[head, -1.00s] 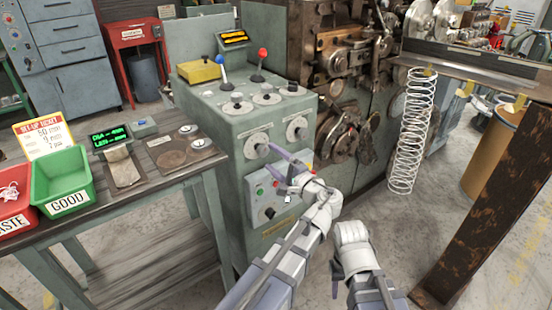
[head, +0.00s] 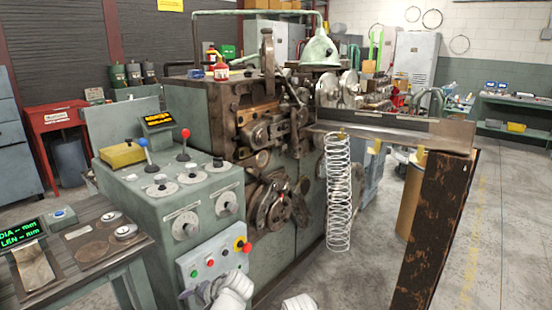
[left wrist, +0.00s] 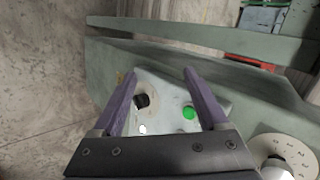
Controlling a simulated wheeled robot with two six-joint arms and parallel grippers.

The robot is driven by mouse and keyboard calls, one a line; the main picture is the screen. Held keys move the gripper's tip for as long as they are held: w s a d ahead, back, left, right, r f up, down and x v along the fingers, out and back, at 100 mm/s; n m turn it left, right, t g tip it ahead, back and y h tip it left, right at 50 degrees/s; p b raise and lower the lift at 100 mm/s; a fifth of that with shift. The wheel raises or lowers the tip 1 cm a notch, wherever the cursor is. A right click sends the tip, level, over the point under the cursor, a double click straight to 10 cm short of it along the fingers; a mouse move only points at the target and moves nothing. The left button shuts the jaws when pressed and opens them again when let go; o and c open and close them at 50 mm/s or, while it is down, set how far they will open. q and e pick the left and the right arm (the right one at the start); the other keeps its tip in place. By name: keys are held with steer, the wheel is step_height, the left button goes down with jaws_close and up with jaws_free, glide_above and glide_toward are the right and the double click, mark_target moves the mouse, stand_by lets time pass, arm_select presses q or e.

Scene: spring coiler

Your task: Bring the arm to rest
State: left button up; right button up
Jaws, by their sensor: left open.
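My left gripper (head: 198,288) is at the lower edge of the head view, in front of the small button panel (head: 214,257) on the green control cabinet (head: 135,205). In the left wrist view its two purple fingers (left wrist: 162,78) are spread with nothing held between them. A black knob (left wrist: 142,100) and a green button (left wrist: 188,113) on the panel show behind the gap. I cannot tell whether a finger touches the panel. Only a white piece of my right arm (head: 300,302) shows at the bottom edge; its gripper is out of view.
The coiling machine (head: 265,120) stands behind the cabinet. A long wire spring (head: 338,195) hangs below the rail (head: 400,133), beside a rusty post (head: 440,220). A bench (head: 95,250) with gauges stands at the left. The floor at the right is open.

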arm_select(q)
steer(key=s+d+f+n+g+h, duration=0.3)
steer(key=s+d+f+n+h, duration=0.1)
steer(key=s+d+f+h, duration=0.35)
steer(key=s+d+r+m+p, duration=0.1)
steer(key=s+d+r+p, duration=0.1)
steer(key=r+p, duration=0.5)
steer(key=s+d+r+m+p, duration=0.1)
steer(key=s+d+r+p, duration=0.1)
steer(key=d+r+p, duration=0.3)
steer(key=s+d+r+m+g+p, duration=0.1)
steer(key=d+r+p, duration=0.3)
steer(key=r+p, duration=0.4)
steer(key=shift+s+r+m+p, duration=0.35)
steer(key=shift+s+r+m, duration=0.2)
steer(key=shift+r, duration=0.35)
